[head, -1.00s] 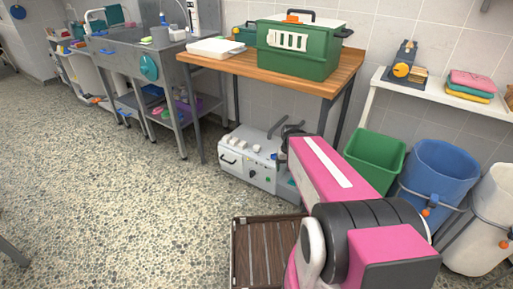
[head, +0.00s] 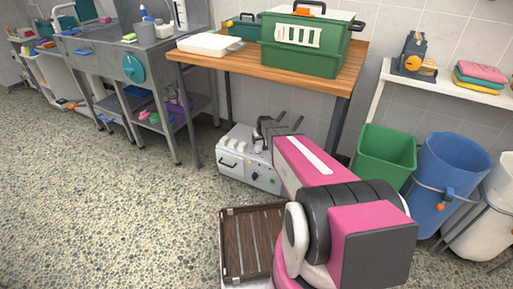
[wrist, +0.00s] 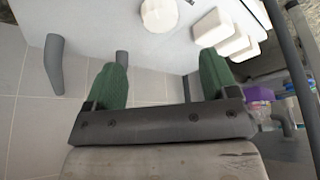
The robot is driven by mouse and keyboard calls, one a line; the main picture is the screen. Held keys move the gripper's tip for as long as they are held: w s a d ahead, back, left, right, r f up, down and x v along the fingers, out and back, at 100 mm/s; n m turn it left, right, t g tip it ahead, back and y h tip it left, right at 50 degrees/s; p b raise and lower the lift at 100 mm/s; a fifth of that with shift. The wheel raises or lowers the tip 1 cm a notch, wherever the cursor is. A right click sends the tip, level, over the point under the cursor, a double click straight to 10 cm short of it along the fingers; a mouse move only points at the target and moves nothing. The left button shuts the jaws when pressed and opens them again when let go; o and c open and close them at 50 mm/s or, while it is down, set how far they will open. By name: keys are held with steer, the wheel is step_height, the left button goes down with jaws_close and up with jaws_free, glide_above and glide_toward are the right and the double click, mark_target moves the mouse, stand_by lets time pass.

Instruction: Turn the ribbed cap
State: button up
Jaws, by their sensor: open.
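A round off-white cap (wrist: 158,15) sits on the pale face of the white appliance (wrist: 90,18), at the top of the wrist view. It looks like the ribbed cap, but ribs are hard to make out. Several white blocks (wrist: 212,27) stand in a row to its right. My gripper (wrist: 162,78) is open and empty, its green fingertips apart and short of the cap in the picture. In the head view the appliance (head: 232,163) stands on the floor under the wooden table, and my pink arm reaches over its right side. The cap cannot be told there.
Two dark grey pegs (wrist: 55,65) stick out from the appliance left of the cap. A brown slatted mat (head: 248,240) lies in front. A green bin (head: 385,155) and a blue bin (head: 445,180) stand at right. The floor at left is clear.

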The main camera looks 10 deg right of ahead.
mark_target(258, 147)
steer(key=x, duration=1)
steer(key=shift+f, duration=0.1)
steer(key=shift+c, duration=0.4)
steer(key=c, duration=0.8)
